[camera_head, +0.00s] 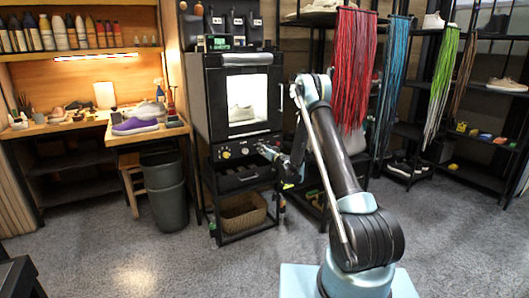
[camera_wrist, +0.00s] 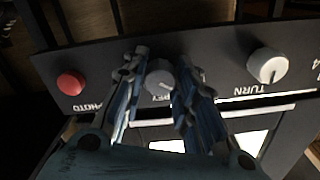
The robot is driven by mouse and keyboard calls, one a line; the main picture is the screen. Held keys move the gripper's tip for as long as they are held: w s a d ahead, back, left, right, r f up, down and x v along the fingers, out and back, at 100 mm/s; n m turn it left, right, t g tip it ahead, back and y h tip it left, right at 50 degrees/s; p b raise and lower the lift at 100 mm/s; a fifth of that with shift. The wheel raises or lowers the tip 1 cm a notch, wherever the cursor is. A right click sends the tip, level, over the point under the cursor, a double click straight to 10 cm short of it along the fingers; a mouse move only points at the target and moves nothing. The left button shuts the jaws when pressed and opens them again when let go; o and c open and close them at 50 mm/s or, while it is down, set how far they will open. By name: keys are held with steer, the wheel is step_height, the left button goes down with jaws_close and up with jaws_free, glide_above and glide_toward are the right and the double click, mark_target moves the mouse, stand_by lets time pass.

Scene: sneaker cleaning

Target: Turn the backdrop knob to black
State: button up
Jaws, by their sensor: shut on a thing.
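The backdrop knob is a light grey dial (camera_wrist: 160,77) on the dark control panel (camera_wrist: 215,66). My gripper (camera_wrist: 159,84) is shut on this knob, one finger on each side. The label by it is upside down and partly hidden; letters like "REY" show. In the head view my gripper (camera_head: 266,150) reaches the panel's right end, hiding the knob there. The photo booth (camera_head: 207,88) stands above the panel. A shoe (camera_head: 240,113) sits inside its lit, white-looking interior.
A red button (camera_wrist: 71,82) labelled PHOTO lies left of the gripped knob. A grey TURN knob (camera_wrist: 267,65) lies to its right. Hanging red laces (camera_head: 352,65) are close to my arm. A bin (camera_head: 165,190) stands left of the booth; the carpet (camera_head: 190,260) in front is clear.

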steer(key=shift+d+m, duration=0.1)
steer(key=shift+m, duration=11.1)
steer(key=o, duration=1)
steer(key=shift+o, duration=0.2)
steer(key=v, duration=0.7)
